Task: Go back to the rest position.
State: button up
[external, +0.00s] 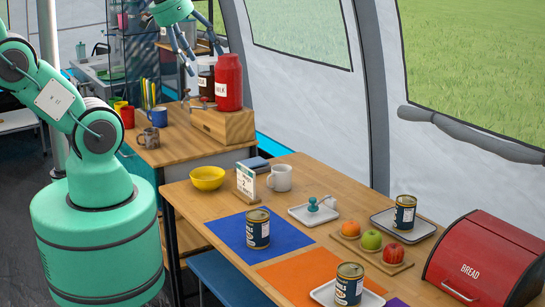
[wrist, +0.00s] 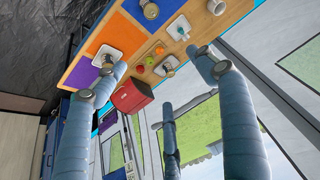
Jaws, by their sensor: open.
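My gripper (external: 195,58) is raised at the top of the external view, near the red milk canister and above the wooden counter. Its fingers are spread apart and hold nothing. In the wrist view my gripper (wrist: 160,75) also shows open, with blue-grey fingers apart and nothing between them. The dining table (external: 215,200) lies in front and to the right in the external view, well clear of the fingers. It appears tilted at the top of the wrist view.
A red canister (external: 228,83) stands on a wooden box (external: 222,124) close below my gripper, beside a dark jar (external: 206,78). The table holds several cans, a yellow bowl (external: 207,178), a white mug (external: 280,178), fruit on a board, and a red bread box (external: 485,262).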

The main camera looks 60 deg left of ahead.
notch_tip(320, 180, down, 4)
jog(key=b, duration=0.3)
